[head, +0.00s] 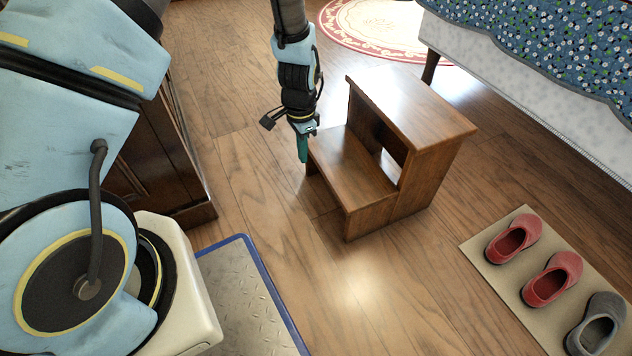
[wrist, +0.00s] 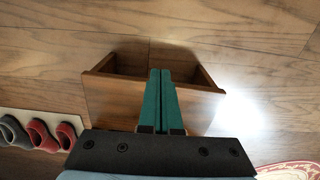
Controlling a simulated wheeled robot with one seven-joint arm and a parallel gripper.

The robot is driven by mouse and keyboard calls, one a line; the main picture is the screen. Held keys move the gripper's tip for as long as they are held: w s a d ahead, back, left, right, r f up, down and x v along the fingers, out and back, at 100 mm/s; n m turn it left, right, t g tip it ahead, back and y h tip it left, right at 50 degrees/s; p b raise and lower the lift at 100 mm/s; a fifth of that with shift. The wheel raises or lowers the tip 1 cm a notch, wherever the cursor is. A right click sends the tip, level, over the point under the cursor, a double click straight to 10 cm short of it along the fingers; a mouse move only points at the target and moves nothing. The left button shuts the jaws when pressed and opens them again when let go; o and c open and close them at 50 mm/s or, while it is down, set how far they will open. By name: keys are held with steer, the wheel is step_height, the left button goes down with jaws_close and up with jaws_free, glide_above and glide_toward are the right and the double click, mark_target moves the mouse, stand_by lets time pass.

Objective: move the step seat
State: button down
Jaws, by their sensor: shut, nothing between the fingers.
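The step seat (head: 425,110) is a brown wooden two-step stool standing upright on the floor in the middle of the head view. Its lower step (head: 350,170) faces left and its taller top step is at the right. My gripper (head: 303,160) points down beside the left edge of the lower step. In the wrist view my gripper (wrist: 160,72) has its green fingers together and empty, in front of the step seat (wrist: 108,98), covering its middle. I cannot tell whether the fingertips touch the wood.
A mat (head: 480,250) with red and grey shoes lies at the right. A bed (head: 540,90) with a blue floral cover stands at the upper right. A round rug (head: 375,22) lies behind. A dark wooden cabinet (head: 150,165) is at the left. The floor in front of the seat is clear.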

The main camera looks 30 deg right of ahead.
steer(key=d+f+b, duration=0.4)
steer(key=f+b, duration=0.2)
steer(key=f, duration=0.4)
steer(key=shift+s, duration=0.15)
steer(key=shift+f, duration=0.1)
